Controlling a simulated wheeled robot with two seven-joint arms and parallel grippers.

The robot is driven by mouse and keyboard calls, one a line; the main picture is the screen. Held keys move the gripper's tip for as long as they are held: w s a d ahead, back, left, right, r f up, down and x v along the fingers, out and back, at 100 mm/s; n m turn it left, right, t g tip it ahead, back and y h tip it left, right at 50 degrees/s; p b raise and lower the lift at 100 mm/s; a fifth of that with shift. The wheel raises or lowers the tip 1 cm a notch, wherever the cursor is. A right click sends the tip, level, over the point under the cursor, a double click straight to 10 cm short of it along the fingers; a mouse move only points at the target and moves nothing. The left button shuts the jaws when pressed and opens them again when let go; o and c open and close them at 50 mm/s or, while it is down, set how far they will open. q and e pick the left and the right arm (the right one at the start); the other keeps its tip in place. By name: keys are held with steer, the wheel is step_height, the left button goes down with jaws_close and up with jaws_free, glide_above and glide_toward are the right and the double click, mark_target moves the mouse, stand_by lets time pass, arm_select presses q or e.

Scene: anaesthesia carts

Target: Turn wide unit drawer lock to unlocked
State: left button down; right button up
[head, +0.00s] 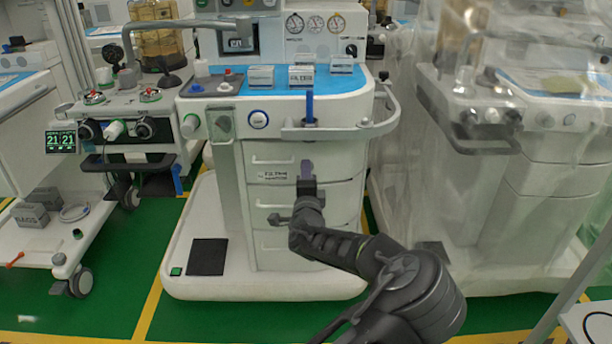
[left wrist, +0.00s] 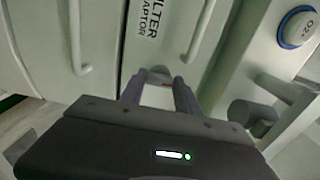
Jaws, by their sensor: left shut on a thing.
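The wide unit (head: 350,190) is the white drawer cabinet under the blue-topped machine in the head view. Its drawer fronts carry a "FILTER ADAPTOR" label (head: 274,176), which also shows turned on its side in the left wrist view (left wrist: 150,22). My left gripper (head: 307,168) is up against the upper drawer fronts, right of the label. In the left wrist view its two fingers (left wrist: 160,85) are shut on the small drawer lock (left wrist: 160,71). My right gripper is not in view.
A blue upright lever (head: 309,106) and a rail (head: 350,131) jut out above the drawers. A round blue-ringed O2 button (head: 258,119) is at upper left. A plastic-covered cart (head: 540,150) stands close on the right. Green floor (head: 110,290) is clear at front left.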

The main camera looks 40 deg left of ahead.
arm_select(q)
steer(key=c, duration=0.9)
jaws_free()
steer(key=p+v, duration=0.2)
steer(key=v, duration=0.5)
steer(key=shift+s+d, duration=0.25)
steer(key=shift+s, duration=0.05)
